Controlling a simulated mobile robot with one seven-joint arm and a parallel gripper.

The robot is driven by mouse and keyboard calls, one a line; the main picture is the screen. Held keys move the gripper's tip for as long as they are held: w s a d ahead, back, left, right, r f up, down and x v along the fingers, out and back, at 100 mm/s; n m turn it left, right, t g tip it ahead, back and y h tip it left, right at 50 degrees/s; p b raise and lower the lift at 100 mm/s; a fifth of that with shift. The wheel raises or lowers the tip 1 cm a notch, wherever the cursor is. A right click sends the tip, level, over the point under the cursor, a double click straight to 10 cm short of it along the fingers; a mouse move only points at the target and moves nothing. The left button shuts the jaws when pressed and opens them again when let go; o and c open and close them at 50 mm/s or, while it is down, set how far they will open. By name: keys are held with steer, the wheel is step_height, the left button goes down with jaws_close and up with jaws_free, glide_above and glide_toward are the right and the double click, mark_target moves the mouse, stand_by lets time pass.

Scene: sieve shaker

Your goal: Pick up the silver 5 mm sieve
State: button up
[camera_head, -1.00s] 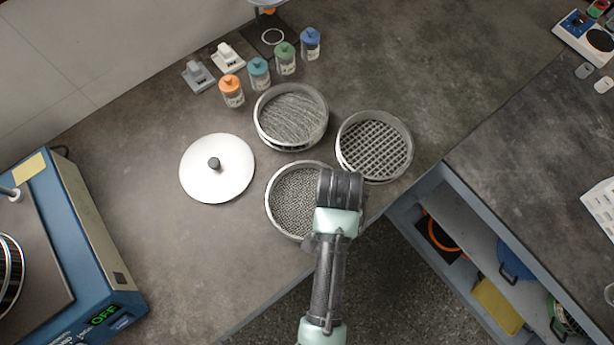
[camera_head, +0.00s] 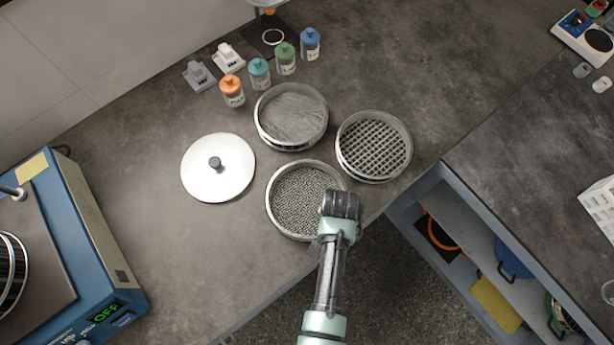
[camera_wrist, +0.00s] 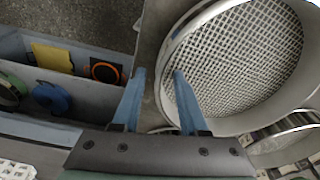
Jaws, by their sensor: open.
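Three silver round sieves stand on the grey bench, and no size marking is readable. The front sieve (camera_head: 296,201), with medium mesh, is beside my gripper (camera_head: 340,204). The right sieve (camera_head: 374,147) has the coarsest mesh; the back sieve (camera_head: 291,116) looks finest. In the wrist view my gripper (camera_wrist: 159,76) is open and empty. Its fingers appear on either side of the front sieve's rim, one over the mesh (camera_wrist: 235,60), one outside; their height against the rim is unclear. My gripper hides part of that rim in the head view.
A white lid (camera_head: 218,168) lies left of the sieves. Several capped jars (camera_head: 259,73) stand behind. A blue shaker (camera_head: 85,250) is at the left. The bench edge and open shelves (camera_head: 470,250) lie close on the right.

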steer(key=shift+c, duration=0.3)
jaws_close()
stand_by(1.1)
